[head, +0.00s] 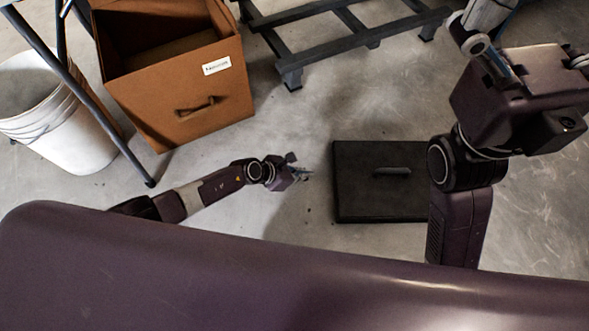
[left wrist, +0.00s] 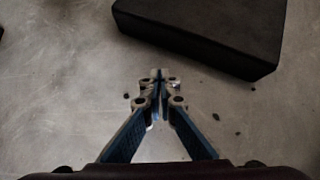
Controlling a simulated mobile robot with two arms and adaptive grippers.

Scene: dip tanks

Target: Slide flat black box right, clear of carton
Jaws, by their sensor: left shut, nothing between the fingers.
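The flat black box (head: 365,200) lies on the concrete floor, with a slot-like handle on its top; my right arm covers part of its right side in the head view. It also shows at the top of the left wrist view (left wrist: 205,30). The brown carton (head: 180,85) stands open-topped at the upper left, with a white label and a handle on its front. A wide strip of floor separates it from the box. My left gripper (head: 306,173) is shut and empty, just left of the box and apart from it; its closed fingertips show in the left wrist view (left wrist: 158,78).
A white bucket (head: 60,120) stands left of the carton, beside dark metal legs (head: 110,140). A dark metal frame (head: 335,40) stands on the floor behind the box. Small dark bits lie on the floor near my left gripper. Bare floor shows at the far right.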

